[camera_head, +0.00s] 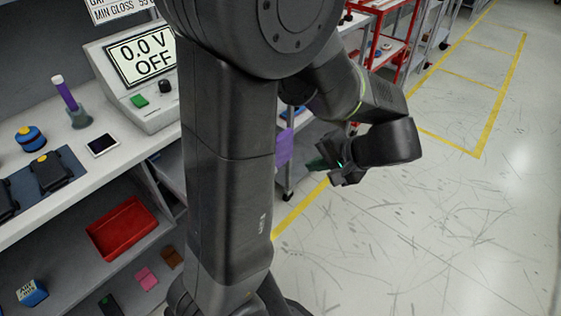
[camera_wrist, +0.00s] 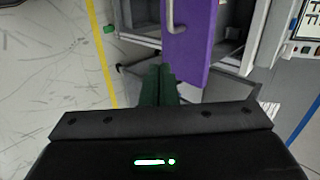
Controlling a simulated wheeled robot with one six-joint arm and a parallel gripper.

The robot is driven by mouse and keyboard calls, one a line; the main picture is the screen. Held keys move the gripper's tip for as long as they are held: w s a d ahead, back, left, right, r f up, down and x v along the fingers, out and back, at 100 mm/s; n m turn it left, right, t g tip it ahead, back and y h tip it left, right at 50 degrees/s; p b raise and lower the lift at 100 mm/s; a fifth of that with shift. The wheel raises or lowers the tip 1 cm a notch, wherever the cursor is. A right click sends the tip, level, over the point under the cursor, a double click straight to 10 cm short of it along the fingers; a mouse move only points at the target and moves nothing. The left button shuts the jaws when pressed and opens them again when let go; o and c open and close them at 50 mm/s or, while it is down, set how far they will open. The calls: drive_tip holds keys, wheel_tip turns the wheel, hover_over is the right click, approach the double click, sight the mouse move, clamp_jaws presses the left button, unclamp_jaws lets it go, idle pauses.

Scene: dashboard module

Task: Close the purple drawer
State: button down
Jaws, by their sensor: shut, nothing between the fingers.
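The purple drawer (camera_wrist: 190,45) shows in the wrist view as an upright purple front with a pale metal handle (camera_wrist: 177,18) near its top. In the head view a part of the purple front (camera_head: 284,147) shows just right of my arm; the rest is hidden behind the arm. My gripper (camera_head: 318,165) is to the right of the purple front in the head view. In the wrist view its dark green fingers (camera_wrist: 158,82) are shut together, empty, pointing toward the lower left of the front. I cannot tell whether they touch it.
The bench holds a meter (camera_head: 140,75) reading 0.0 V OFF and a phone (camera_head: 102,145). A red tray (camera_head: 122,228) lies on the shelf below. A red rack (camera_head: 385,45) stands behind. The scratched floor (camera_head: 430,230) on the right is clear, with yellow lines.

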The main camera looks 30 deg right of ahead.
drive_tip(key=w+r+x, duration=0.2)
drive_tip(key=x, duration=1)
drive_tip(key=shift+m+t+b, duration=0.35)
drive_tip(key=shift+m+t, duration=0.05)
drive_tip(key=shift+w+f, duration=0.1)
drive_tip(key=shift+w, duration=0.05)
drive_tip(key=w+a+b, duration=0.1)
drive_tip(key=w+a, duration=0.1)
drive_tip(key=w, duration=0.4)
drive_tip(key=w+a, duration=0.3)
drive_tip(key=w, duration=0.4)
drive_tip(key=w+a+b, duration=0.1)
drive_tip(key=w+a, duration=0.1)
drive_tip(key=w, duration=0.4)
drive_tip(key=shift+w+a+b, duration=0.15)
drive_tip(key=shift+a+b, duration=0.2)
drive_tip(key=shift+a, duration=0.05)
drive_tip(key=shift+w+a, duration=0.1)
drive_tip(key=shift+w, duration=0.25)
